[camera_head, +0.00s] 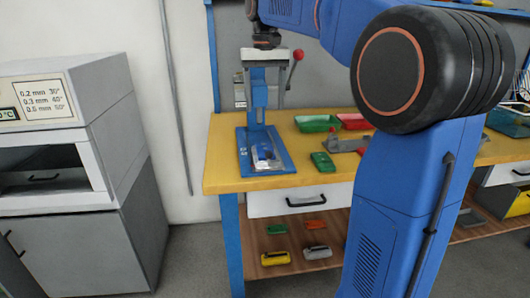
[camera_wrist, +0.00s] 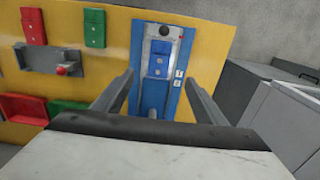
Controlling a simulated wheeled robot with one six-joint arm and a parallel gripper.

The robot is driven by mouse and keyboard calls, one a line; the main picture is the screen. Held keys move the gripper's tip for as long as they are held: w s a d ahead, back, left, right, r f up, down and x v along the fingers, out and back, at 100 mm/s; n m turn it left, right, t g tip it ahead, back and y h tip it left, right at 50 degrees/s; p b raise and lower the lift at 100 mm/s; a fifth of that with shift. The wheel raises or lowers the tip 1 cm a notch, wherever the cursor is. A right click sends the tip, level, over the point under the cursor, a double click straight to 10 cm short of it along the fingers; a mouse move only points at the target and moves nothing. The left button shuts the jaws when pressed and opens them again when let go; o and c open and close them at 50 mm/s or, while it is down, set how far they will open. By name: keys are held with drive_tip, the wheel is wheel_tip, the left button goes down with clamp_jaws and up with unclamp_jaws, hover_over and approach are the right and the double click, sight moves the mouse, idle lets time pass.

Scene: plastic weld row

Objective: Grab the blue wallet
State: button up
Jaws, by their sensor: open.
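The blue wallet (camera_head: 264,153) lies on a metal plate on the blue base (camera_head: 282,158) of a bench press at the left end of the yellow workbench. In the wrist view the wallet (camera_wrist: 159,60) shows from above as a small blue piece on the grey plate, with a black round knob just beyond it. My gripper (camera_wrist: 158,77) is open, its two fingers spread to either side of the press base in the picture and nothing between them. The wallet appears ahead of the fingertips, apart from them.
A green wallet-like piece (camera_head: 323,162) and a red one (camera_wrist: 33,26) lie beside a grey fixture (camera_wrist: 50,59). Green (camera_head: 317,123) and red (camera_head: 353,121) trays stand behind. The press column (camera_head: 258,95) and red-knobbed lever (camera_head: 298,55) rise above the base. A grey cabinet (camera_head: 80,235) stands left.

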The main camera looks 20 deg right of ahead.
sight(265, 148)
wheel_tip(265, 148, down, 15)
drive_tip(key=shift+w+d+r, duration=0.1)
drive_tip(key=shift+w+r, duration=0.05)
drive_tip(key=shift+r, duration=0.05)
idle(0.5)
drive_tip(key=c, duration=1.2)
drive_tip(key=shift+r, duration=0.15)
drive_tip(key=shift+c, duration=0.2)
